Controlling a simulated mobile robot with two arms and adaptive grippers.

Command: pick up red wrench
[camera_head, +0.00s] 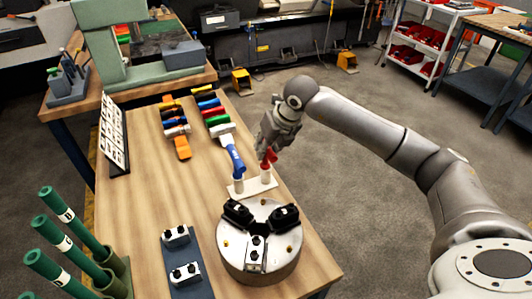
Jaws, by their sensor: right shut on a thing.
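The red wrench (269,157) stands at the right side of a small pale holder (252,189) on the wooden table. My right gripper (267,149) comes down from above and is shut on the upper part of the red wrench. The fingers hide part of it. Its lower end is at a pale post of the holder, and I cannot tell whether it is still seated there. My left gripper is not in view.
A round three-jaw chuck (260,270) sits just in front of the holder. Coloured tools in an orange rack (182,149) lie behind to the left. Green cylinders (60,260) stand front left. The table's left middle (150,215) is clear.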

